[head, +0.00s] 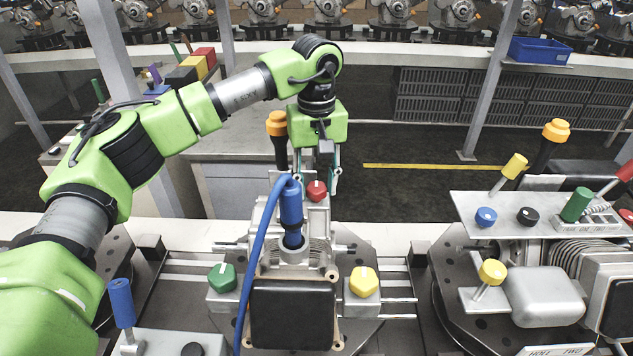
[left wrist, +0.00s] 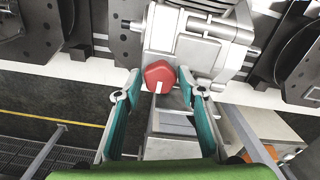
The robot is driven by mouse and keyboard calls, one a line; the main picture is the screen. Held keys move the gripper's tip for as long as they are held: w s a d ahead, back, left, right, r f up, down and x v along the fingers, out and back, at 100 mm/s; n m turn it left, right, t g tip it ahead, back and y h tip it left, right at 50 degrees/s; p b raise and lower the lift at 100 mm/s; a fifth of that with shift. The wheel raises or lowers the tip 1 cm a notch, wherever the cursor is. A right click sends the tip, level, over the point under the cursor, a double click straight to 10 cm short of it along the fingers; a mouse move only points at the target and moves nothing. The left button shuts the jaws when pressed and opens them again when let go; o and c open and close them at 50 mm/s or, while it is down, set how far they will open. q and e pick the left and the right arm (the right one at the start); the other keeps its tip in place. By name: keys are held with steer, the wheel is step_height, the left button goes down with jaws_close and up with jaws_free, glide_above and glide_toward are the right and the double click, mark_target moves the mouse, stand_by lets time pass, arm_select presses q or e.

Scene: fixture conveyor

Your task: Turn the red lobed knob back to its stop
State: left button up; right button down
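The red lobed knob (head: 317,190) sits on top of the grey machine on the fixture, at its far side in the head view. In the left wrist view the knob (left wrist: 159,77) shows its red face, with a white pointer mark toward the bottom of the picture. My left gripper (head: 321,181) points down at the far side of the machine. In the left wrist view its teal fingers (left wrist: 159,82) are spread, with the tips on either side of the knob. A small gap seems to remain at each side; contact cannot be told. My right gripper is not in view.
A blue plug with a blue cable (head: 291,205) stands close in front of the knob. A green knob (head: 222,277) and a yellow knob (head: 363,281) flank the machine. An orange-capped post (head: 277,124) stands just left of my gripper. A second fixture (head: 540,260) is at right.

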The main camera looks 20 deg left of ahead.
arm_select(q)
steer(key=c, duration=0.6)
steer(key=n+b, duration=0.2)
steer(key=n, duration=0.2)
steer(key=shift+b, duration=0.3)
steer(key=n+b, duration=0.2)
steer(key=n, duration=0.3)
steer(key=n+b, duration=0.1)
steer(key=n, duration=0.3)
steer(key=shift+r+n, duration=0.1)
steer(key=shift+n, duration=0.3)
steer(key=shift+r+n+b, duration=0.1)
steer(key=shift+n+b, duration=0.35)
steer(key=shift+n, duration=1.25)
